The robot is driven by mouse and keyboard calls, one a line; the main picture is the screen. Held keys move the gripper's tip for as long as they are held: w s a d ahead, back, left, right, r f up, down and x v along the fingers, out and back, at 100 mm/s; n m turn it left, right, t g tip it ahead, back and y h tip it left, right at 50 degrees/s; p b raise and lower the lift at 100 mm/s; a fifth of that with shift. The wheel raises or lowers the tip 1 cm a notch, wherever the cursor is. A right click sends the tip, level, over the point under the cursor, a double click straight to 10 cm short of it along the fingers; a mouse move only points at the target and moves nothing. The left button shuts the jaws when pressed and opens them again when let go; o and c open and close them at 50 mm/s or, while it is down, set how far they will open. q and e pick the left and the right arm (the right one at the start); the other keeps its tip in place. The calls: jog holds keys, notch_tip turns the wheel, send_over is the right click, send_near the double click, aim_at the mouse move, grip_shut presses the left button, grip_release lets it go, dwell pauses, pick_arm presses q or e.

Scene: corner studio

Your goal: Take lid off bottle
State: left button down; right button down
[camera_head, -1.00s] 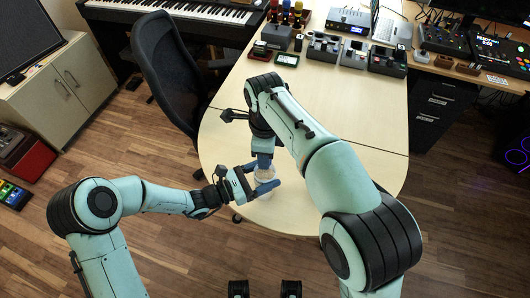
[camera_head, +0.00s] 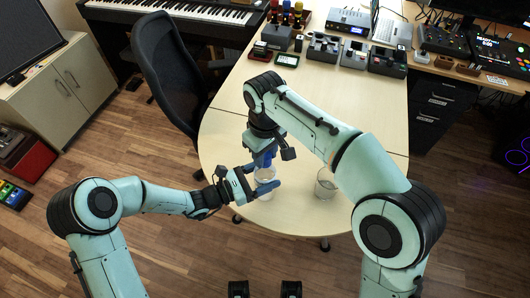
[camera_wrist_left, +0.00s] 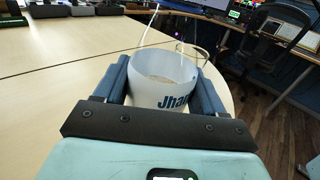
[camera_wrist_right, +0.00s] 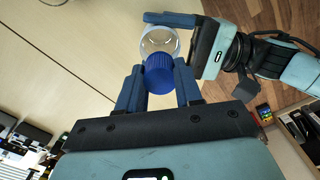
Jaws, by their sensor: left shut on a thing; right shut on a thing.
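The bottle (camera_head: 265,174) is clear with a white printed band, which shows in the left wrist view (camera_wrist_left: 160,82). It stands near the table's rounded front end. My left gripper (camera_head: 262,182) is shut around its side. The blue lid (camera_wrist_right: 158,75) is between the fingers of my right gripper (camera_wrist_right: 158,88), which is shut on it. In the right wrist view the lid overlaps the bottle along the line of sight, so I cannot tell whether it is touching or apart. In the head view my right gripper (camera_head: 262,158) is directly above the bottle and hides the lid.
A clear glass (camera_head: 325,184) stands on the pale table (camera_head: 300,218), right of the bottle. Small devices (camera_head: 323,49) line the table's far end. A black chair (camera_head: 168,75) is close to the table's left edge. The table's middle is mostly clear.

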jog(key=n, duration=1.4)
jog(key=shift+n, duration=0.4)
jog(key=shift+r, duration=0.2)
jog(key=shift+r, duration=0.95)
jog(key=shift+r, duration=2)
pick_arm(q)
grip_release()
